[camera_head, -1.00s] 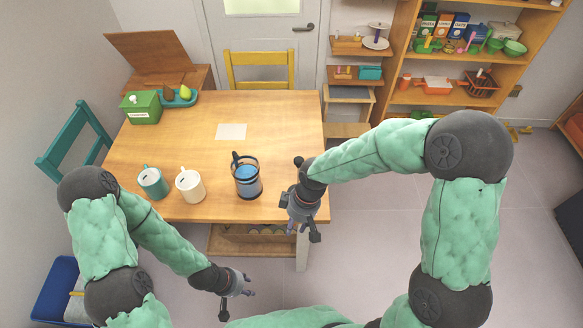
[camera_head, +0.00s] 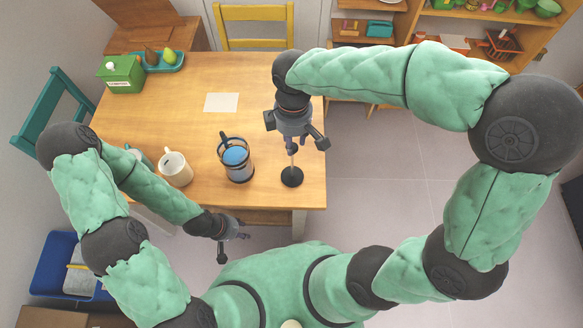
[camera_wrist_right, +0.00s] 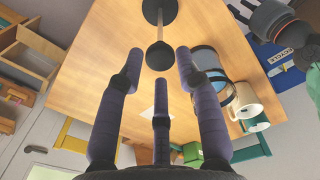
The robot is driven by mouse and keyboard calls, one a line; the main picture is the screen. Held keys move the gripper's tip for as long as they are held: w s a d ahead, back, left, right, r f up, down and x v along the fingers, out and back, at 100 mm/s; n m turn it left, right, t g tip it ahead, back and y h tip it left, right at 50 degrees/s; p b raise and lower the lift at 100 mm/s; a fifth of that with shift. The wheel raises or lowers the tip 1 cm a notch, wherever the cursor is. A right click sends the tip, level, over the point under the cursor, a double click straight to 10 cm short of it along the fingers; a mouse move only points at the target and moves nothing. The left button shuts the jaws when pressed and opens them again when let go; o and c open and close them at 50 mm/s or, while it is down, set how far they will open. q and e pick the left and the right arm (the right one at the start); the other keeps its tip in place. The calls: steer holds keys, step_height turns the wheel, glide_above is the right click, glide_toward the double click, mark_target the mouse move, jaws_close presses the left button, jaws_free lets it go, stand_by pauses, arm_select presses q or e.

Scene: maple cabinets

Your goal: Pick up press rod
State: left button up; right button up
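The press rod (camera_head: 291,177) has a dark round disc at its foot and a thin metal rod. It appears to stand upright on the table near the front right corner. The right wrist view shows the rod's black knob (camera_wrist_right: 159,56) just beyond and between the spread fingertips, with the disc further off. My right gripper (camera_head: 292,146) is above the rod, open, its fingers not closed on the knob. My left gripper (camera_head: 235,243) is low in front of the table's front edge, fingers spread and empty.
A press jug with blue contents (camera_head: 237,160) stands just left of the rod. A white mug (camera_head: 175,170) stands further left, and a teal mug is partly hidden by my left arm. A green box (camera_head: 120,74) and a tray of pears (camera_head: 158,60) are at the back left.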

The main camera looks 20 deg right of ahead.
mark_target(292, 163)
step_height(292, 163, down, 9)
steer(key=b, duration=0.3)
steer(key=shift+f, duration=0.2)
jaws_close()
